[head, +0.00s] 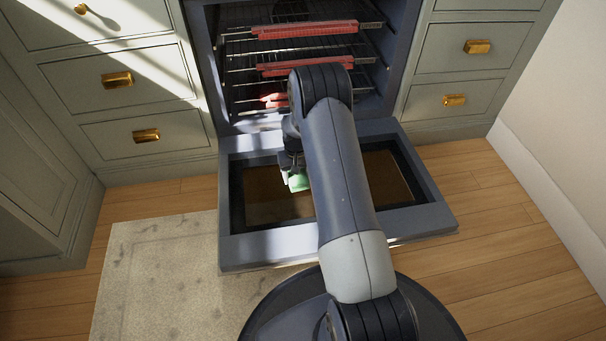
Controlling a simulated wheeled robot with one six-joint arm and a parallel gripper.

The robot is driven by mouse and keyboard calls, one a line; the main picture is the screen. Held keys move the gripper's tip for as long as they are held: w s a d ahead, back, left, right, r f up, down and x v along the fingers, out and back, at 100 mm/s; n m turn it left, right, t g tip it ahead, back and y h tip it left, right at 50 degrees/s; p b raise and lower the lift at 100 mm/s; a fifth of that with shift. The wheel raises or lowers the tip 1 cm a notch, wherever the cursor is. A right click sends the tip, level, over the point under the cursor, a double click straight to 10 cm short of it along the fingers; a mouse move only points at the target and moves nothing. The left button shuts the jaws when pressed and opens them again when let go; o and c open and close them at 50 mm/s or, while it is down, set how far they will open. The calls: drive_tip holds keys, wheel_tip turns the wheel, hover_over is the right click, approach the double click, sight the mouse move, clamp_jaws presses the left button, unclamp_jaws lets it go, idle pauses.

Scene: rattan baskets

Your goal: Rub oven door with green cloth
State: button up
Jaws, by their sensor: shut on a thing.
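The oven door (270,245) is folded down open, lying flat in front of the oven, with a grey-blue frame around a brown glass pane (265,207). My gripper (295,178) is over the left-middle part of the door and points down. It is shut on the green cloth (299,183), of which a small pale green part shows at the fingertips. My arm hides the middle of the door and part of the gripper. I cannot tell whether the cloth touches the glass.
The open oven (240,80) has wire racks with red strips on their front edges (305,29). Drawers with brass handles (117,79) flank it. A beige rug (160,280) lies on the wooden floor (480,200) at the left. A white wall stands at the right.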

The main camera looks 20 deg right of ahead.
sight(274, 185)
drive_tip(key=shift+w+a, duration=0.2)
drive_tip(key=shift+a, duration=1.1)
drive_tip(key=shift+w+a, duration=0.25)
drive_tip(key=shift+a, duration=1)
drive_tip(key=shift+w+a, duration=0.2)
drive_tip(key=shift+a, duration=1.1)
drive_tip(key=shift+r, duration=0.1)
drive_tip(key=shift+w+d+r+p, duration=0.1)
drive_tip(key=shift+r+p, duration=0.85)
drive_tip(key=shift+r, duration=0.55)
drive_tip(key=shift+w+r+p, duration=0.1)
drive_tip(key=shift+r+p, duration=0.8)
drive_tip(key=shift+r, duration=0.55)
drive_tip(key=shift+r+p, duration=0.95)
drive_tip(key=shift+r, duration=0.55)
